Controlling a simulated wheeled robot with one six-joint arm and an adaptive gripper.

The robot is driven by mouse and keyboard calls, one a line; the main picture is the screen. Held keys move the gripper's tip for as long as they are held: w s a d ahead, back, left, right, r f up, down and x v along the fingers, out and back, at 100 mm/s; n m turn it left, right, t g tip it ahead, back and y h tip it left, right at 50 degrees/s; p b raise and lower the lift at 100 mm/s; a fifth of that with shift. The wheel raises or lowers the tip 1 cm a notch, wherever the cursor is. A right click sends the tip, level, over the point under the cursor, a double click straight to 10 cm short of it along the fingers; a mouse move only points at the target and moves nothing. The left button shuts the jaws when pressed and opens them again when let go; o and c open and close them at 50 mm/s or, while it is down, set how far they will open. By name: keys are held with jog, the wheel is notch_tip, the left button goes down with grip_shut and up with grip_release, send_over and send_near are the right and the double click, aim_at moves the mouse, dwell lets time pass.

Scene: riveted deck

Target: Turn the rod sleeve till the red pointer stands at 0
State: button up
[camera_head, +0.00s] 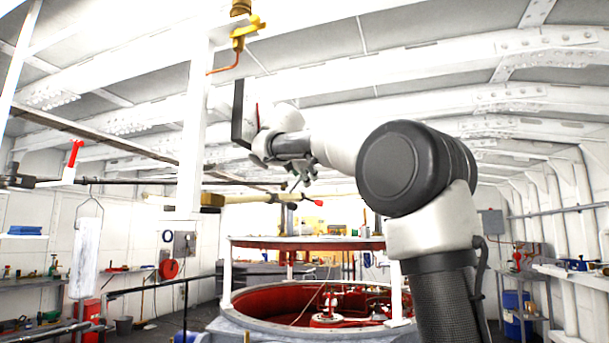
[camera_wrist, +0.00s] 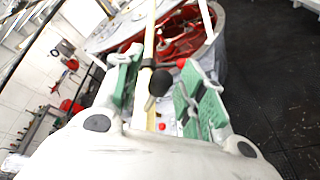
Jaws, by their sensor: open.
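A pale yellow rod sleeve (camera_head: 262,198) lies roughly level below my gripper in the head view. A red-tipped lever (camera_head: 319,203) shows at its right end. My gripper (camera_head: 303,178) is open, just above the sleeve. In the wrist view the pale sleeve (camera_wrist: 150,45) runs between the spread green-padded fingers (camera_wrist: 160,88). A dark knob (camera_wrist: 160,82) and a red knob (camera_wrist: 181,62) also show there. A dark upright panel (camera_head: 238,112) stands at upper left with a thin red mark (camera_head: 257,114), perhaps the pointer. Its scale cannot be read.
A white post (camera_head: 194,130) stands left of the arm. A large round pit with a red interior (camera_head: 270,300) lies below. A red lever (camera_head: 75,153) and a hanging white cylinder (camera_head: 85,258) are at left. The dark floor (camera_wrist: 275,90) is clear in the wrist view.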

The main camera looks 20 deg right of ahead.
jog(key=shift+w+d, duration=0.1)
grip_shut()
jog(key=shift+s+d+f+m+t+y, duration=0.2)
jog(key=shift+s+d+f+m+t, duration=0.15)
jog(key=shift+f+m, duration=0.2)
jog(key=shift+s+d+f+m+t+y, duration=0.1)
jog(key=shift+d+f+m+t+y, duration=0.1)
jog(key=shift+f+m+t, duration=0.3)
jog(key=shift+s+d+f+m+t+y, duration=0.25)
jog(key=shift+d+f+m+t, duration=0.15)
jog(key=shift+f, duration=0.2)
